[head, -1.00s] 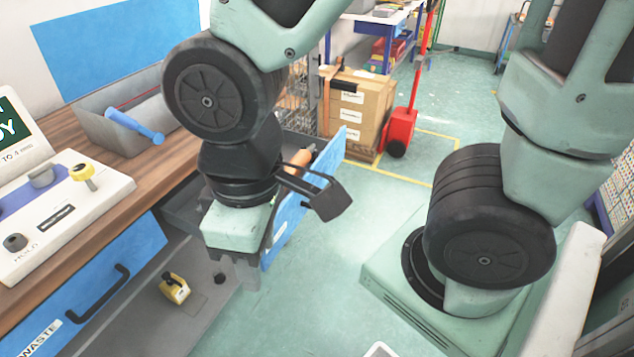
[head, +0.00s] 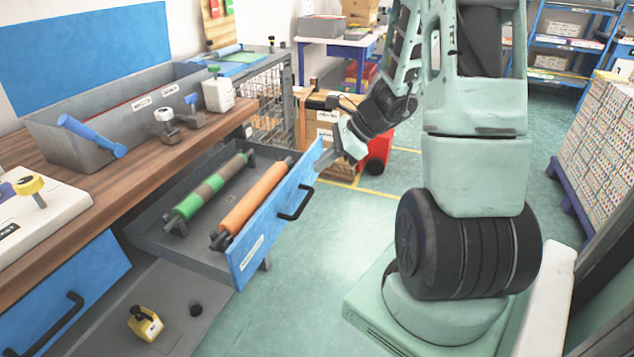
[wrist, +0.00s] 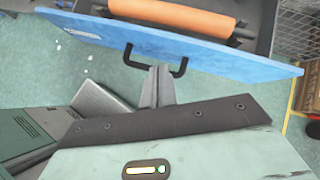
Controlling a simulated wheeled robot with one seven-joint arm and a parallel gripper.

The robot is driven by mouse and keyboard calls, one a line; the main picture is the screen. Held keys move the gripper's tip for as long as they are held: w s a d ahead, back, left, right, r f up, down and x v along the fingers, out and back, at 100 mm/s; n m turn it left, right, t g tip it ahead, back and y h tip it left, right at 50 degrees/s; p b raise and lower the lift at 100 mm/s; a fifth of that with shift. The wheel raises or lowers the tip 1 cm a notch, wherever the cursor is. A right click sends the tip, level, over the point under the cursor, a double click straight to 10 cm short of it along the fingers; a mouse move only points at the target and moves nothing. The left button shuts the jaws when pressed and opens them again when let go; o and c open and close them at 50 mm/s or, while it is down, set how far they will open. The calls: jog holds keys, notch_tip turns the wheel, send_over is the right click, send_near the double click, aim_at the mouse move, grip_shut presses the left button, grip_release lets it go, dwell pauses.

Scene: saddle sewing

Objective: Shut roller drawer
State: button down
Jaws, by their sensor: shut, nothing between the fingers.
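The roller drawer (head: 180,245) is pulled out from under the wooden bench. Its blue front (head: 262,235) has a black handle (head: 298,203) and a small white label. A green and brown roller (head: 208,188) and an orange roller (head: 252,195) lie inside it. My gripper (head: 324,161) is shut and empty, by the far end of the drawer front on its outer side. In the wrist view my shut fingers (wrist: 158,72) point at the blue front (wrist: 215,54) and overlap the handle (wrist: 180,68). I cannot tell whether they touch it.
The bench top (head: 130,185) carries a grey bin (head: 90,140) and small tools. A closed blue drawer (head: 70,285) is at the lower left. A yellow-knobbed item (head: 145,323) sits on the lower shelf. A wire cage (head: 270,105), cartons and a red cart (head: 378,152) stand beyond. Floor before the drawer is clear.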

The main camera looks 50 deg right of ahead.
jog(key=s+d+f+m+t+h, duration=0.25)
jog(key=d+m, duration=0.25)
jog(key=d, duration=0.5)
jog(key=shift+g, duration=0.25)
jog(key=shift+w+a+r+b+x, duration=0.2)
jog(key=shift+a+r+b+x, duration=0.05)
jog(key=shift+x, duration=1.85)
jog(key=shift+w+a+r+b+x, duration=0.2)
jog(key=shift+r+b+x, duration=0.05)
jog(key=shift+x, duration=1.85)
jog(key=shift+w+a+r+b+x, duration=0.15)
jog(key=shift+a+r+b+x, duration=0.1)
jog(key=shift+x, duration=1.85)
